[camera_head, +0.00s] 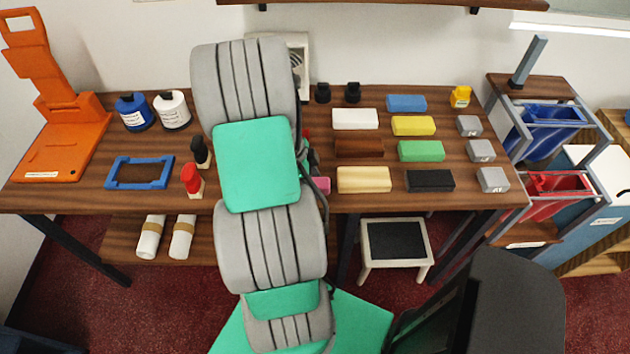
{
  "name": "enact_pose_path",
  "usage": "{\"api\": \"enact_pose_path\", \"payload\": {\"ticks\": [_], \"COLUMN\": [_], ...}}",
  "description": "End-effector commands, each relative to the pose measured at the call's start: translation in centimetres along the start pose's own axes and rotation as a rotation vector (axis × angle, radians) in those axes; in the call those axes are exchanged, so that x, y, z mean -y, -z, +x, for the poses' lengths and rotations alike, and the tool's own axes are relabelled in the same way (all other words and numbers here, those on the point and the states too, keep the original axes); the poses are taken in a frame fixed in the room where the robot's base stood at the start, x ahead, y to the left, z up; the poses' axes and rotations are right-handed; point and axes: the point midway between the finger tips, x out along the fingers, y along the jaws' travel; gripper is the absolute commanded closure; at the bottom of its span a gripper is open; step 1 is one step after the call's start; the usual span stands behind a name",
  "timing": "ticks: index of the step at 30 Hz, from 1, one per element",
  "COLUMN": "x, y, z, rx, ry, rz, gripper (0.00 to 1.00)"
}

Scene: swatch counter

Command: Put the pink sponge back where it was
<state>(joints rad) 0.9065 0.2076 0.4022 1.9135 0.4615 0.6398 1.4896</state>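A small piece of the pink sponge (321,185) shows just right of my arm, left of the tan sponge. The rest of it is hidden behind my arm. My arm stands across the middle of the picture and covers my gripper's fingers. A small dark and grey part beside the arm, above the pink piece, may belong to my gripper. I cannot tell whether the fingers are open, shut or touching the sponge.
Right of my arm lie white (355,118), brown (358,148), tan (364,180), blue (406,103), yellow (413,125), green (421,151) and black (430,181) blocks, with grey blocks (492,179) beyond. Left are a blue frame (113,174) and bottles (172,110).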

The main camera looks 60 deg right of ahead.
Motion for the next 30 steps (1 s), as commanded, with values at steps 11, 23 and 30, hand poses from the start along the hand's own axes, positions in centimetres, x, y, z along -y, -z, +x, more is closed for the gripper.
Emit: {"api": "enact_pose_path", "payload": {"ticks": [11, 23, 30], "x": [0.0, 0.2, 0.1], "y": [0.1, 0.0, 0.0], "z": [-0.1, -7.8, -11.9], "rx": [0.0, 0.001, 0.0], "ry": [0.0, 0.007, 0.002], "rz": [0.0, -0.001, -0.001], "gripper": [0.38, 0.38, 0.38]}}
